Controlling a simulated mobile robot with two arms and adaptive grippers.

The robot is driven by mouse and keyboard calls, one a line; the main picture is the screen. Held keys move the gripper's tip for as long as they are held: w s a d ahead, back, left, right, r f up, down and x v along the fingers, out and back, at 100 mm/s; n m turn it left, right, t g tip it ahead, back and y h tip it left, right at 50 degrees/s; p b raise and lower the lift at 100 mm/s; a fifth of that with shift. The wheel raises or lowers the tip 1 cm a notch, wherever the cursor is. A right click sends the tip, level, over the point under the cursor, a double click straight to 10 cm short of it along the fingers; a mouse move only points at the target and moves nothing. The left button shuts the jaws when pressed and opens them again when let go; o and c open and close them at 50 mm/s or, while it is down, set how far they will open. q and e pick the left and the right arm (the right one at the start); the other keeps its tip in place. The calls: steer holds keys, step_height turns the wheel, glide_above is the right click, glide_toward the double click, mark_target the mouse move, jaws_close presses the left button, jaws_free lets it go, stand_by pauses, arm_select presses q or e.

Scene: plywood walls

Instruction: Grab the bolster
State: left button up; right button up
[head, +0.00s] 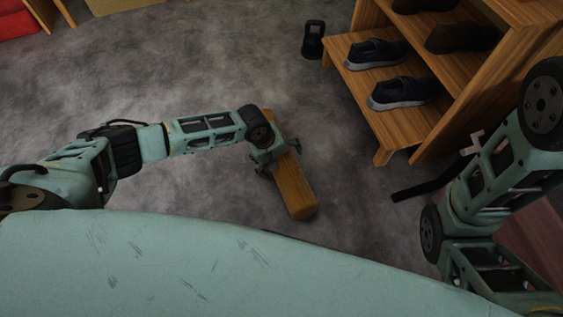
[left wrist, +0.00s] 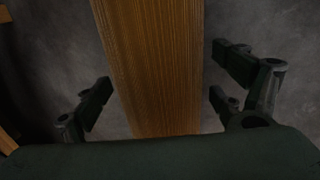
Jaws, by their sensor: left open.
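The bolster (head: 294,192) is a long brown piece with a wood-like grain and a rounded near end. It lies on the grey floor in the middle of the head view. My left gripper (head: 280,158) is over it, with one finger on each side, and hides part of its middle. In the left wrist view the bolster (left wrist: 155,60) runs between the open fingers (left wrist: 160,92), with gaps showing on both sides. My right arm shows at the right of the head view, but its gripper does not.
A wooden shoe rack (head: 440,110) with dark shoes (head: 400,92) stands at the upper right. A small black object (head: 313,40) is beside it. A black bar (head: 422,188) is near my right arm.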

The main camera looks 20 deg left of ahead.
arm_select(q)
steer(key=c, duration=1.5)
steer(key=shift+c, duration=0.3)
steer(key=shift+r, duration=0.15)
